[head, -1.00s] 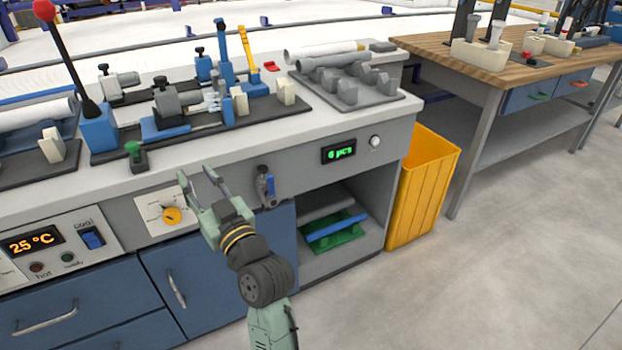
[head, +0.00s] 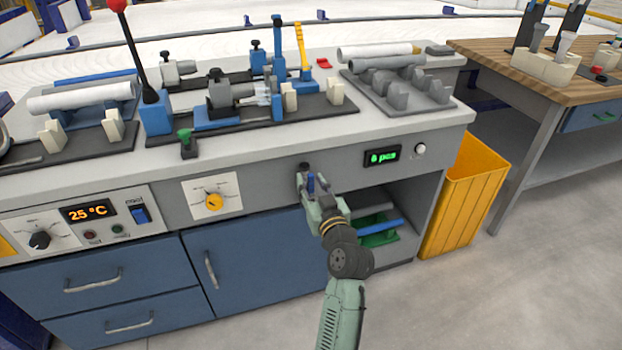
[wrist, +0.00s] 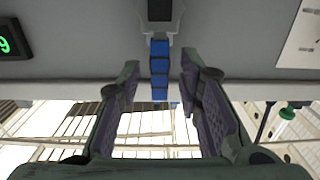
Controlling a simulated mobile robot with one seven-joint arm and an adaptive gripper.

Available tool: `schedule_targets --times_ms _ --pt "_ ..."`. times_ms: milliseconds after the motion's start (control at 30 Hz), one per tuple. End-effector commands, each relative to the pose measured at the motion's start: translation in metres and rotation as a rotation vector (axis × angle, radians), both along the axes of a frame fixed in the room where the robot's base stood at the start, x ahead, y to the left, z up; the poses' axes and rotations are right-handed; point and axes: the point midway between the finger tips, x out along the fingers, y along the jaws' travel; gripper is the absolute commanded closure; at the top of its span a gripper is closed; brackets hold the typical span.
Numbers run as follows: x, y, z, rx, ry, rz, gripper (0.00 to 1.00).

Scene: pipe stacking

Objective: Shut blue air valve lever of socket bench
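The blue air valve lever (head: 311,184) is on the front panel of the socket bench (head: 270,182), between the yellow dial and the green display. In the wrist view the lever (wrist: 159,70) runs straight from the dark valve body (wrist: 160,12) into the space between my fingers. My gripper (head: 308,188) is at the valve. In the wrist view my gripper (wrist: 157,88) is open, with one finger on each side of the lever and a visible gap on both sides. In the head view my gripper partly hides the valve.
A yellow dial (head: 213,201) is left of the valve, and a green display (head: 382,157) is to its right. An open shelf with a green tray (head: 380,238) lies below right. A yellow bin (head: 462,195) stands at the bench's right end.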

Motion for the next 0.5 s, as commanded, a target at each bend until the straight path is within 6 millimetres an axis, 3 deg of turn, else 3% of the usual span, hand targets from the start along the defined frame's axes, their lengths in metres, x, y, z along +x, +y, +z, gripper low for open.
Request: schedule_targets --times_ms 400,500 --pt "0.0110 0.0034 -0.0003 0.000 0.000 -0.001 0.68" --pt "0.0109 0.0033 -0.0002 0.000 0.000 -0.001 0.73"
